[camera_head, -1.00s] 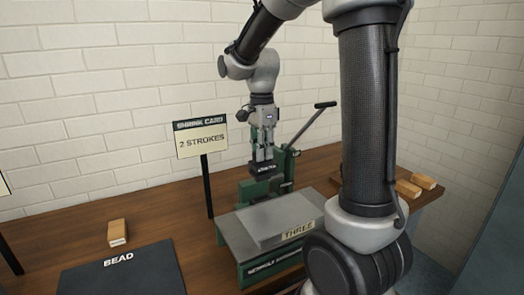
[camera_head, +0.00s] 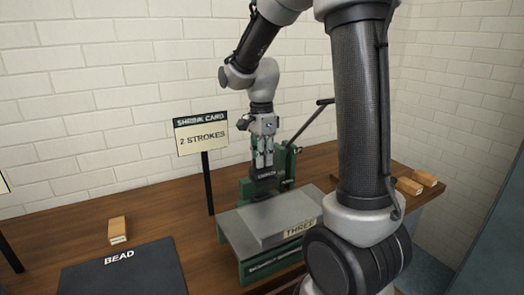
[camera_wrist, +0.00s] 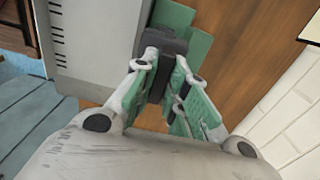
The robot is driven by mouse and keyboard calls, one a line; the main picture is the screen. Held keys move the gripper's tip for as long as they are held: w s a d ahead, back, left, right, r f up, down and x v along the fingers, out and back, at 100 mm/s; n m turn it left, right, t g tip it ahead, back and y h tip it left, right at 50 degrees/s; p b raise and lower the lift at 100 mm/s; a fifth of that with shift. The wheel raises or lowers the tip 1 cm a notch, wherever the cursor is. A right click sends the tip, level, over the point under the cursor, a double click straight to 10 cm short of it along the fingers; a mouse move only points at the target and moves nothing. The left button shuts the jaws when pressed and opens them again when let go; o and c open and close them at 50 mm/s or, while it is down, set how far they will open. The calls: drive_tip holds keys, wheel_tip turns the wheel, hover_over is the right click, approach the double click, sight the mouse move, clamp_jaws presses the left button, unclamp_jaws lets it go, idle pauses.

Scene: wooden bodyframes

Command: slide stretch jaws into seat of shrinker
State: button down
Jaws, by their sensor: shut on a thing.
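My gripper (camera_head: 264,160) is shut on a small dark block, the stretch jaws (camera_head: 268,173), with light lettering too small to read. In the wrist view the dark jaws (camera_wrist: 166,44) sit between the fingertips. The green shrinker (camera_head: 286,160), with a long black-gripped lever, stands on the bench behind the grey plate. The jaws are at the top front of its green body. The seat is hidden behind the jaws and fingers, so I cannot tell whether the jaws touch it. Green surfaces of the shrinker (camera_wrist: 196,45) also show beyond the jaws in the wrist view.
A grey-topped green stand (camera_head: 250,235) marked THREE is in front of the shrinker. A SHRINK CARD sign (camera_head: 202,135) reading 2 STROKES stands to the left. A black BEAD mat (camera_head: 120,272) and wooden blocks (camera_head: 117,230) lie on the brown bench. A white brick wall is behind.

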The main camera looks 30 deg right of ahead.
sight(262, 174)
drive_tip(key=shift+f, duration=1.1)
drive_tip(key=shift+f, duration=1.85)
idle(0.7)
drive_tip(key=c, duration=1.4)
unclamp_jaws()
drive_tip(key=shift+o, duration=0.2)
drive_tip(key=shift+s, duration=0.1)
drive_tip(key=r, duration=1.2)
drive_tip(key=shift+w, duration=0.2)
